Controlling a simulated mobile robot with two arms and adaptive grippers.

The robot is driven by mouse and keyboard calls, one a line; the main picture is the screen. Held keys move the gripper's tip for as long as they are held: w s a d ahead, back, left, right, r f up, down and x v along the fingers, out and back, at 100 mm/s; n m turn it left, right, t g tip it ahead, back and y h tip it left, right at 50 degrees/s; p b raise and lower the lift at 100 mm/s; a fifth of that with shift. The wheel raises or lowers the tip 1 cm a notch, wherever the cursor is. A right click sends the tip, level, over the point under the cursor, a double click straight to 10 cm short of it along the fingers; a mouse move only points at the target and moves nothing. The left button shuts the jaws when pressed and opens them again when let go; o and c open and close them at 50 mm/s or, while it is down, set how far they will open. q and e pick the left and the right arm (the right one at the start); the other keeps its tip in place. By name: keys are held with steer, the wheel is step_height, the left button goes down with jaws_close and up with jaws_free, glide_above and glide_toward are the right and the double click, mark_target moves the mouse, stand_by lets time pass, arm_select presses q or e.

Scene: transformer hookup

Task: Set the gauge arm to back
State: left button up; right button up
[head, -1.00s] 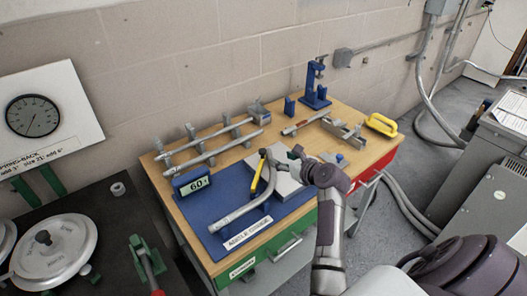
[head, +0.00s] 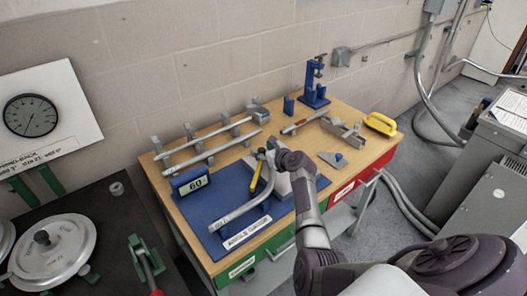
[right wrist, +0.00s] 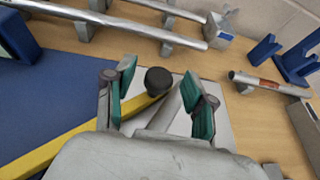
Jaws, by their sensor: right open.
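The gauge arm is a yellow bar (head: 257,179) on the blue angle gauge board (head: 215,193), and a bent grey conduit lies beside it (head: 246,208). In the right wrist view the yellow bar (right wrist: 60,148) runs up from the lower left to a black knob (right wrist: 158,81). My right gripper (right wrist: 159,88) is open, its green-padded fingers on either side of the knob in that view. I cannot tell whether they touch it. In the head view my right gripper (head: 271,150) hides part of the bar's far end. The gauge display (head: 194,183) reads 60. My left gripper is not in view.
A rack with straight conduits (head: 215,145) stands behind the board. A blue clamp stand (head: 315,85), a metal tool (head: 345,133) and a yellow handle (head: 381,124) are at the right of the bench. A dark table with round dials is at left.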

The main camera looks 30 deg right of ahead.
steer(key=shift+c, duration=0.2)
jaws_close()
steer(key=shift+w+a, duration=0.1)
steer(key=shift+w+a+f+n+y+b, duration=0.15)
steer(key=shift+w+a+n+y+b, duration=0.4)
steer(key=shift+n+y+b, duration=0.2)
steer(key=w+a+n+y+b, duration=0.1)
steer(key=y, duration=0.1)
steer(key=w+a+n+g+y+b, duration=0.1)
steer(key=a+n, duration=0.1)
steer(key=a+n+g+y+b, duration=0.1)
steer(key=n+y+b, duration=0.1)
steer(key=shift+w+a+y, duration=0.35)
steer(key=shift+w+a, duration=0.05)
steer(key=shift+w+a+n+g+y+b, duration=0.2)
steer(key=shift+a+n+g+y+b, duration=0.5)
steer(key=shift+a+n+y+b, duration=0.25)
steer(key=shift+a+n+g+y+b, duration=0.35)
steer(key=shift+a+n+g+b, duration=0.2)
steer(key=shift+a, duration=0.3)
